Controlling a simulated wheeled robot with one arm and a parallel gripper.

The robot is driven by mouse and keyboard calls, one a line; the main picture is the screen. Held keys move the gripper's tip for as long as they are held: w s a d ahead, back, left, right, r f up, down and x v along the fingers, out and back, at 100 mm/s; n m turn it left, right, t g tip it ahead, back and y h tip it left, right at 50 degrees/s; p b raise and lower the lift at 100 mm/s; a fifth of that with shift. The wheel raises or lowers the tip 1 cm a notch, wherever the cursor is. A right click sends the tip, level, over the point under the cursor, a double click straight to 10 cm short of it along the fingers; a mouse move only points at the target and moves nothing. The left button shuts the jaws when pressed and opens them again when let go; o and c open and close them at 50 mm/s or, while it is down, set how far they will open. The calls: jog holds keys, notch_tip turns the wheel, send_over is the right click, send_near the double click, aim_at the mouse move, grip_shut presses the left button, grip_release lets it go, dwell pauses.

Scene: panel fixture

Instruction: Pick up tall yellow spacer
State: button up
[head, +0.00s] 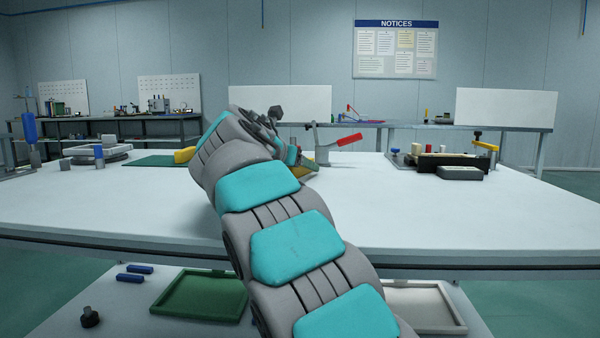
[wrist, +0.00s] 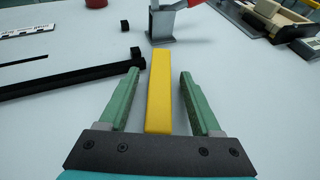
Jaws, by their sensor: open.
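The tall yellow spacer (wrist: 160,88) shows in the wrist view as a long yellow bar. It lies between the two green fingers of my gripper (wrist: 159,80), with a gap on each side. Its near end reaches down to the dark gripper body, where I cannot tell if they touch. My gripper is open and holds nothing. In the head view my arm hides most of this place. A yellow piece (head: 184,154) shows left of my arm, and I cannot tell if it is the same spacer.
A clamp with a red handle (head: 348,140) stands just beyond on the white table (head: 460,215). A black bar (wrist: 75,83) and a small black block (wrist: 125,26) lie left in the wrist view. A dark fixture (head: 445,161) stands at right. The table's front right is clear.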

grip_shut()
dwell(0.4)
